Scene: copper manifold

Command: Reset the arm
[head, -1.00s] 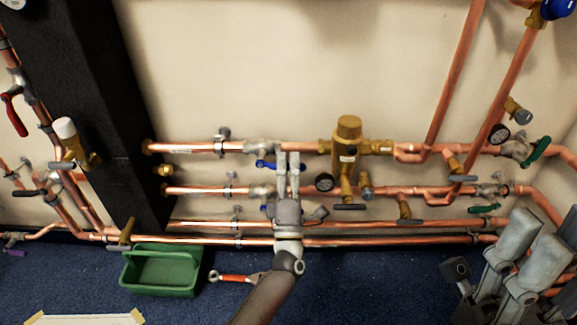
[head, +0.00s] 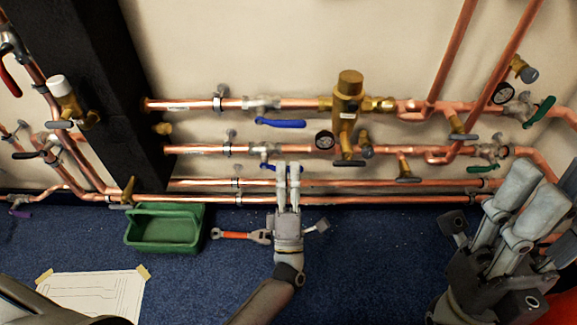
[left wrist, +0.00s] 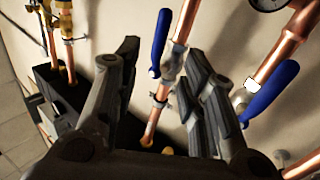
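My left gripper (head: 287,168) is in front of the lower pipes in the head view, below the upper blue valve handle (head: 280,123). Its tips overlap a lower blue handle (head: 267,167) in the picture; contact cannot be told. In the left wrist view its fingers (left wrist: 162,62) are spread, with nothing gripped. A copper pipe (left wrist: 152,128) and a blue handle (left wrist: 160,42) show in the gap beyond them. Another blue handle (left wrist: 270,93) is to the right. My right gripper (head: 538,185) is at the right edge, its fingers apart and empty.
Copper pipes (head: 195,104) with valves and gauges run along the wall. A black column (head: 95,90) stands at left. On the blue floor are a green tray (head: 163,247), an orange-handled tool (head: 235,235) and a paper sheet (head: 90,297).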

